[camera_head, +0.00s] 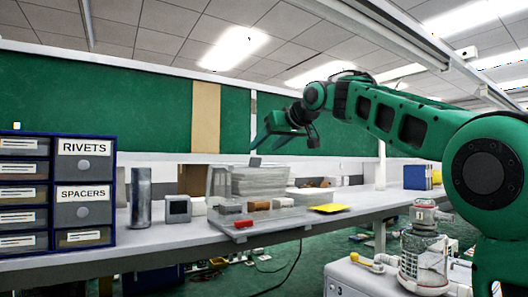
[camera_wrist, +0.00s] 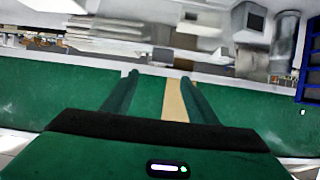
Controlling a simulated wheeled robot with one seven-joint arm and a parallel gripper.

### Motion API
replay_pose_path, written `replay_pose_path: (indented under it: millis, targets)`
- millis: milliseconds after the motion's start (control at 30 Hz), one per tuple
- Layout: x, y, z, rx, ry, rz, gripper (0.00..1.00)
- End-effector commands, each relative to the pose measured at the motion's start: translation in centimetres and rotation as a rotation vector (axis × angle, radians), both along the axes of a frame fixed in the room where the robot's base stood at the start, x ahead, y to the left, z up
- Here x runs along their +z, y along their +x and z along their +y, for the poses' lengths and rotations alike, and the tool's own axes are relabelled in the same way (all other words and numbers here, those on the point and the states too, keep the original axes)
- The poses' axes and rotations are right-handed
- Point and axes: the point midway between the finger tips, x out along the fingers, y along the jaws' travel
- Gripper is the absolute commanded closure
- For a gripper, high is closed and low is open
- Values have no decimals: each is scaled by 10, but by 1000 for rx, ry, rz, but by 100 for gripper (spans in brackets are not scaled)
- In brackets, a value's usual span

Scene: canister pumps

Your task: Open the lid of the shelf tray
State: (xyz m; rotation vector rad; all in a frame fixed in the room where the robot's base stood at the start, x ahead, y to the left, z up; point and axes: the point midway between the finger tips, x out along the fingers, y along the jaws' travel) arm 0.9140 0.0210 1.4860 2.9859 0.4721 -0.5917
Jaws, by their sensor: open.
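A low, pale shelf tray (camera_head: 282,221) sits near the front edge of the bench in the head view, with a red piece on its front. Small brown and dark red blocks show in it. A clear upright panel (camera_head: 219,182) stands at its left end; I cannot tell whether it is the lid. My gripper (camera_head: 284,143) is open and empty, up in the air above and behind the tray, apart from it. Its two green fingers (camera_wrist: 159,76) are spread in the wrist view. A small grey block (camera_wrist: 163,58) appears beyond the fingertips there.
A blue drawer cabinet (camera_head: 52,190) stands at the left. A grey cylinder (camera_head: 141,197) and a grey box (camera_head: 178,208) stand between it and the tray. A white stack (camera_head: 259,180) is behind the tray. A pump (camera_head: 424,255) stands front right.

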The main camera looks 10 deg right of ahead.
Motion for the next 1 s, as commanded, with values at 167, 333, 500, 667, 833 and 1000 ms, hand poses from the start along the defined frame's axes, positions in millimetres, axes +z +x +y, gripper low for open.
replay_pose_path:
  millis: [167,333,500,667,833,1000]
  targets:
    - [-1,0,0,2,1,-3,68]
    - [-16,4,3,40,9,-60,100]
    - [-43,1,10,107,40,-199,100]
    - [-67,-14,9,134,90,-348,100]
    - [-89,-43,-2,112,153,-508,100]
    - [-105,-73,-20,52,204,-635,100]
